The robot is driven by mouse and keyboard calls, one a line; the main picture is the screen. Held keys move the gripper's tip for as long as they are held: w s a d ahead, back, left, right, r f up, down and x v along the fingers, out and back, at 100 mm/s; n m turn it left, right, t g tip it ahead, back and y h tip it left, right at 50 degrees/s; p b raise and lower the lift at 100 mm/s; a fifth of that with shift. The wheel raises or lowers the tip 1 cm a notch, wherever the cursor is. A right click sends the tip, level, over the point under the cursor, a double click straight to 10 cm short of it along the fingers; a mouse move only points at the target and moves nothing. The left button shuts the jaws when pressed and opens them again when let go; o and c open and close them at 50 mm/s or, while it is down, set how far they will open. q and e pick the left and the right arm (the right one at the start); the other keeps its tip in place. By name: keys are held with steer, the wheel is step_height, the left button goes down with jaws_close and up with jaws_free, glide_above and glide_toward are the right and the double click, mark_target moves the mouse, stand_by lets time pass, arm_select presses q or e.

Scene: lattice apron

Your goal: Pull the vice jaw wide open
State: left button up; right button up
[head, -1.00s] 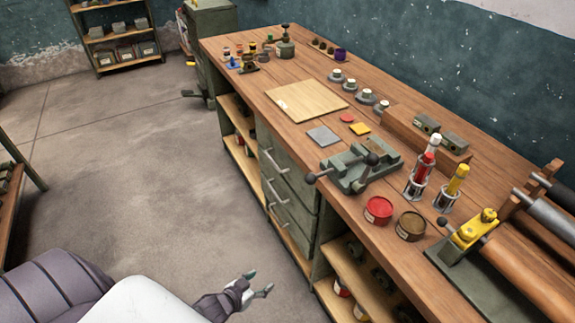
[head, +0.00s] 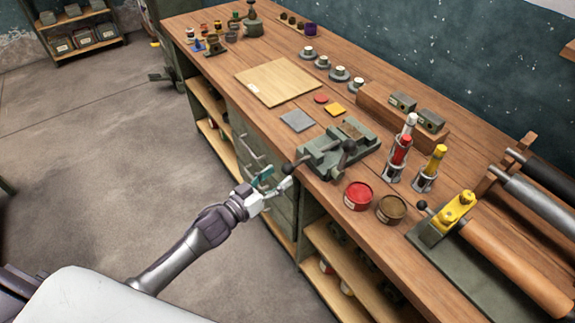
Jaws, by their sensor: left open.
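The green vice (head: 338,150) sits on the bench near its front edge. Its dark handle with round knobs sticks out past the front edge at the left. A gap between its jaws cannot be clearly judged from here. My left gripper (head: 276,183) is open and empty, in front of the bench drawers, just left of and a little below the vice handle's end knob (head: 288,170). Whether it touches the knob cannot be told. My right gripper is not in view.
Red and brown round tins (head: 358,196) stand right of the vice, with holders of red and yellow tubes (head: 427,172) behind. A grey square plate (head: 297,121) and a wooden board (head: 278,82) lie left of it. The floor at left is clear.

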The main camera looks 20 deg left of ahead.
mark_target(287, 169)
arm_select(q)
steer(key=shift+x, duration=2.35)
jaws_close()
steer(key=shift+s, duration=0.1)
